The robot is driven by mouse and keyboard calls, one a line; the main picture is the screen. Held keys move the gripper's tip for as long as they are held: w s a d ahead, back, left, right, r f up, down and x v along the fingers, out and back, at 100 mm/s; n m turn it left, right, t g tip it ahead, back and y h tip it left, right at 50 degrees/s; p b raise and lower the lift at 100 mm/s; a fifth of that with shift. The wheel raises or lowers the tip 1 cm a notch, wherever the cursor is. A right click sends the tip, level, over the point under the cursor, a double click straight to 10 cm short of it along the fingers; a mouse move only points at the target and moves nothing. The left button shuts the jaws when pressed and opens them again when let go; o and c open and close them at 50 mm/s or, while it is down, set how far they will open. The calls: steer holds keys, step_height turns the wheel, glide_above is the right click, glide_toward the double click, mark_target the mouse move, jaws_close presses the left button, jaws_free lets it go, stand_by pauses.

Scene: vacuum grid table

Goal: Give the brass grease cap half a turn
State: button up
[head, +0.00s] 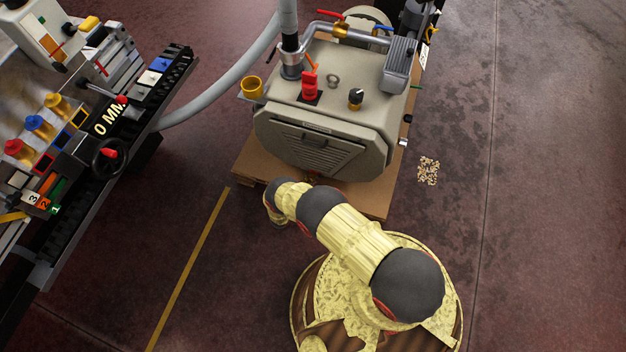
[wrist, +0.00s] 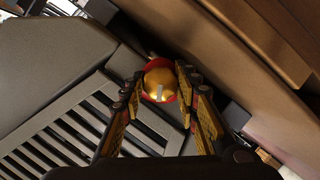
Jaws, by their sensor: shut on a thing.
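The brass grease cap (wrist: 161,84) shows in the wrist view as a round golden dome with a pale mark on its face. Some red shows around its rim. My gripper (wrist: 159,92) has one finger on each side of the cap and is shut on it. The cap sits beside the slatted grille of the grey machine housing (wrist: 55,75). In the head view my arm reaches down to the front of the machine (head: 325,125), and neither the cap nor my fingertips can be made out there.
The machine stands on a brown pallet (head: 376,195). A red switch (head: 310,84), a black knob (head: 355,98) and a brass cup (head: 251,86) are on or beside its top. A crowded bench (head: 75,190) stands at left. The floor at right is open, with a scattered patch (head: 428,171).

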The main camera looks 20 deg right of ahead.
steer(key=shift+m+y, duration=0.6)
steer(key=shift+m, duration=0.2)
steer(key=shift+m+t+y, duration=0.6)
steer(key=shift+m+y, duration=0.1)
steer(key=shift+m, duration=0.5)
steer(key=o, duration=1.1)
steer(key=shift+o, duration=0.2)
steer(key=shift+s, duration=0.1)
